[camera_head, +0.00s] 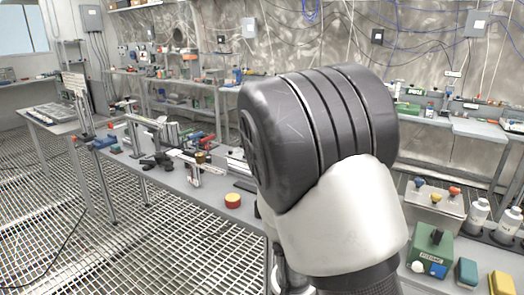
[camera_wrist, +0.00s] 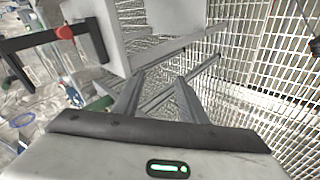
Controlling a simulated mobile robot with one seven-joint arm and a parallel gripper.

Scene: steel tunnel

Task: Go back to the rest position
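My arm (camera_head: 325,150) fills the middle of the head view, with a dark ribbed joint above a white link. My gripper is hidden behind it there. In the wrist view my gripper (camera_wrist: 160,82) shows two grey fingers set apart, with floor and metal bars visible between them and nothing held. A green status light glows on the white hand below. The fingers do not visibly touch anything.
A long grey bench (camera_head: 185,183) with tools and a red-yellow button (camera_head: 233,200) runs beside the arm. At right are a green box (camera_head: 430,248) and white bottles (camera_head: 478,212). Grated floor (camera_head: 60,230) is open at left. A black frame (camera_wrist: 55,40) shows in the wrist view.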

